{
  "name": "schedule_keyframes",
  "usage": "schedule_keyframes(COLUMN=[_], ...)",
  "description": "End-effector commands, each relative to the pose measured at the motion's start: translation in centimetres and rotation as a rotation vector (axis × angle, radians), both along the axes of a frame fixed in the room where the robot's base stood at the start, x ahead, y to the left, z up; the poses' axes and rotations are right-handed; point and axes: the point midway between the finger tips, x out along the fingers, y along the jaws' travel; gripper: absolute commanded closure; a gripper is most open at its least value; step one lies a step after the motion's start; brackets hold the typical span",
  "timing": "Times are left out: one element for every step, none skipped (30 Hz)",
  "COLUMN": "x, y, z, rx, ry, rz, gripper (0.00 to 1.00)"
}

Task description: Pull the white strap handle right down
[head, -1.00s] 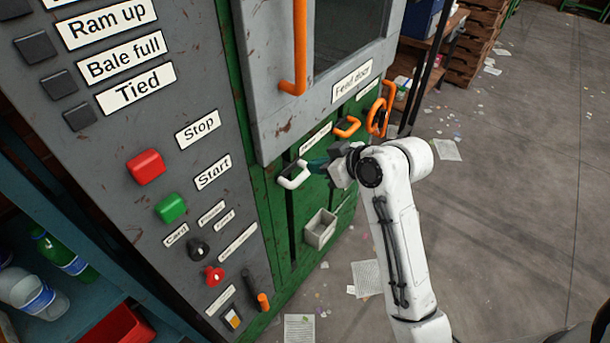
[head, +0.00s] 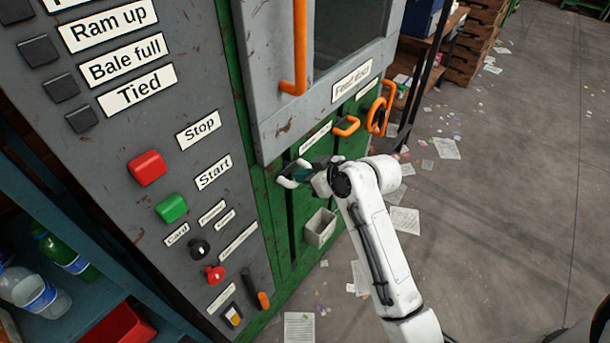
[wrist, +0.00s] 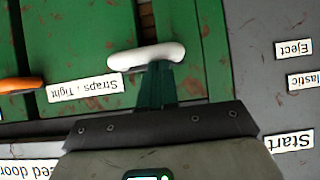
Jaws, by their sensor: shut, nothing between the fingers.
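The white strap handle (head: 288,181) sits at the top of a dark vertical slot in the green machine front, below the strap label (head: 314,138). In the wrist view the white handle (wrist: 146,55) lies across the tips of my gripper (wrist: 154,75). My gripper (head: 304,172) is shut, its dark green fingers together, at the handle in the head view. The fingertips overlap the handle's edge in the wrist view; I cannot tell whether they touch it.
An orange handle (head: 346,127) sits to the right on the same green front. A small pale bin (head: 320,228) is mounted below. The grey feed door (head: 275,115) with its long orange bar is above. Red and green buttons are on the left panel.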

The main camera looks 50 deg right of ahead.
Motion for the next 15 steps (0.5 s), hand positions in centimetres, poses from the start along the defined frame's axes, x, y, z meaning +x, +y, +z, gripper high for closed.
schedule_keyframes(x=[0.0,0.0,0.0,0.0,0.0,0.0,0.0,0.0,0.0,0.0,0.0,0.0,0.0,0.0,0.0], y=[0.0,0.0,0.0,0.0,0.0,0.0,0.0,0.1,0.1,0.1,0.1,0.1,0.1,0.1,0.1], z=[-0.4,-0.6,-1.1,-1.5,-2.1,-2.9,-3.5,-4.3,-5.4,-6.3,-7.2,-8.5,-9.6,-10.6,-12.0], rx=[0.001,0.001,0.001,0.001,0.002,0.003,0.003,0.003,0.002,0.002,0.002,0.002,0.003,0.003,0.002], ry=[0.001,0.001,0.001,0.002,0.002,0.004,0.004,0.004,0.004,0.005,0.005,0.004,0.005,0.005,0.005], rz=[0.001,0.0,0.0,0.0,0.0,0.001,0.001,0.001,0.001,0.002,0.002,0.001,0.001,0.001,0.002], gripper=[1.0,1.0,1.0,1.0,1.0,1.0,1.0,1.0,1.0,1.0,1.0,1.0,1.0,1.0,1.0])
